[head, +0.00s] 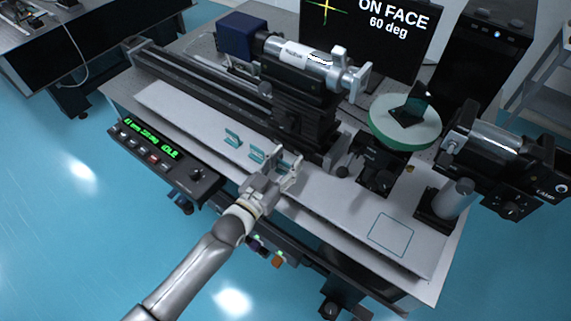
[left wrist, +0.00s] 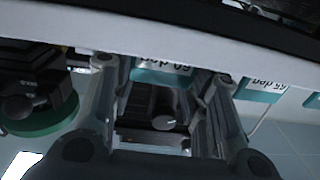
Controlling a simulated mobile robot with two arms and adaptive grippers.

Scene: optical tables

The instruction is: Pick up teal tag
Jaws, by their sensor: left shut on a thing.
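A teal tag with a white label reading "60 deg" (left wrist: 160,74) sits between the fingers of my left gripper (head: 282,169) in the left wrist view. The gripper is shut on it, low over the white strip. In the head view this tag is largely hidden by the fingers. A second teal tag, reading "65 deg" (left wrist: 261,88), is beside the gripper; it also shows in the head view (head: 256,155). A third teal tag (head: 232,138) stands farther left. My right gripper is not in view.
The white strip (head: 330,205) runs along the table front, with a teal square outline (head: 391,235) at its right. Behind it are a rail with a telescope (head: 300,62), a round teal-edged stage (head: 405,120) and a lamp (head: 492,145). A control box (head: 155,150) is at left.

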